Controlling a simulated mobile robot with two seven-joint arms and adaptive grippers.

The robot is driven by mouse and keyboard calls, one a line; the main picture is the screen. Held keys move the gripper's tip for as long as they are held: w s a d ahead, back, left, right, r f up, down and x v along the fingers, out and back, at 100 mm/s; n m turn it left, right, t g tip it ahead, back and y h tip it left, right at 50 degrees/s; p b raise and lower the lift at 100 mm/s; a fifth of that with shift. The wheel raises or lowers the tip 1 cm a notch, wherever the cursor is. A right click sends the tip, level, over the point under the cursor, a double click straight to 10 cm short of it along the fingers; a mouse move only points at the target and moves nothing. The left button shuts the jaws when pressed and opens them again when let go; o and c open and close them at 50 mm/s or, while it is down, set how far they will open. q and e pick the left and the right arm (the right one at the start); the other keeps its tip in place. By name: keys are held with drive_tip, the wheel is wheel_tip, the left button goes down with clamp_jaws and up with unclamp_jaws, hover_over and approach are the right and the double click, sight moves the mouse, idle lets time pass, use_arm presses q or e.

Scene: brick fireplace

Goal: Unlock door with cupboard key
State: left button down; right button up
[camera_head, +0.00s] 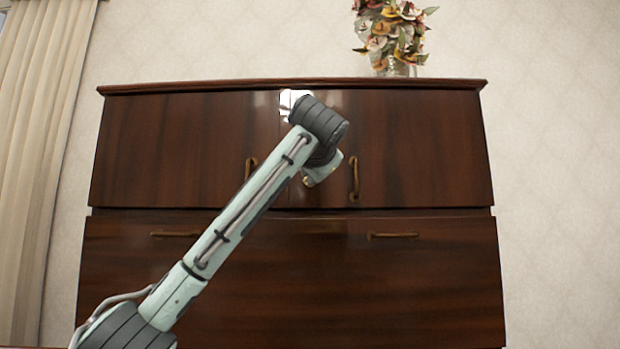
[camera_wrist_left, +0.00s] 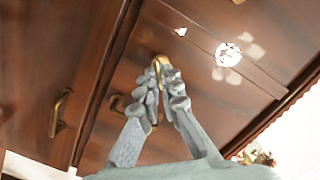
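The dark wood cupboard (camera_head: 400,150) stands against the wall, its two upper doors shut. My left gripper (camera_head: 312,178) is in front of the seam between these doors, mostly hidden behind my wrist. In the left wrist view my left gripper (camera_wrist_left: 161,76) has its fingertips together around a small brass piece, which looks like the key (camera_wrist_left: 157,61). Most of the key is hidden by the fingers. I cannot tell whether it touches the door or sits in a lock; no keyhole shows clearly. My right gripper is not in view.
Brass handles are on the left door (camera_head: 251,168) and right door (camera_head: 354,178), close to my left gripper. The lower section has two more handles (camera_head: 175,234) (camera_head: 393,236). A flower vase (camera_head: 395,68) stands on top. A curtain (camera_head: 35,150) hangs at left.

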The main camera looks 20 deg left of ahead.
use_arm(q)
drive_tip(key=shift+m, duration=3.9)
